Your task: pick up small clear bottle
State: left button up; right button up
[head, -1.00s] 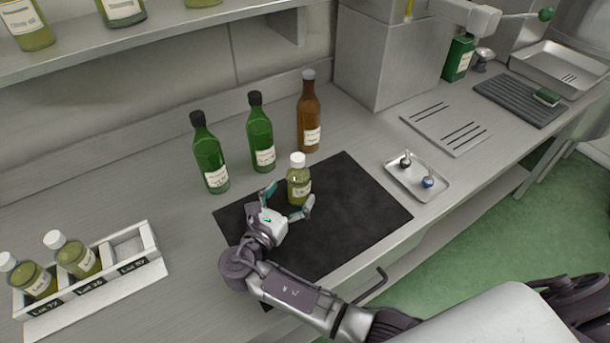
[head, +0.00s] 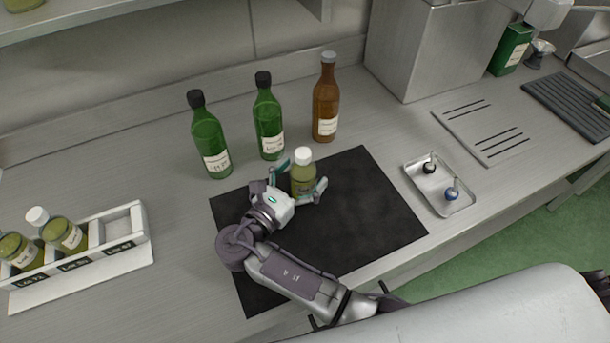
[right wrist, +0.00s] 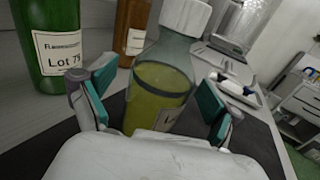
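The small clear bottle (head: 303,175), with a white cap and yellow-green contents, stands upright on the black mat (head: 368,205). My right gripper (head: 299,183) is open, with one finger on each side of the bottle. In the right wrist view the bottle (right wrist: 162,88) is between the teal fingertips (right wrist: 160,97), with a visible gap on both sides. The palm hides the bottle's lower part there. My left gripper is not in view.
Two green bottles (head: 211,142) (head: 268,122) and a brown bottle (head: 326,103) stand behind the mat. A white rack (head: 115,262) with similar small bottles is at left. A metal tray (head: 463,203) with two small items lies right of the mat.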

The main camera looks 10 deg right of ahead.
jog(key=shift+c, duration=2.5)
jog(key=c, duration=0.8)
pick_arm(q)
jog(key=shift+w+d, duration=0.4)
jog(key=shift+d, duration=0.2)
pick_arm(e)
jog(key=shift+c, duration=1)
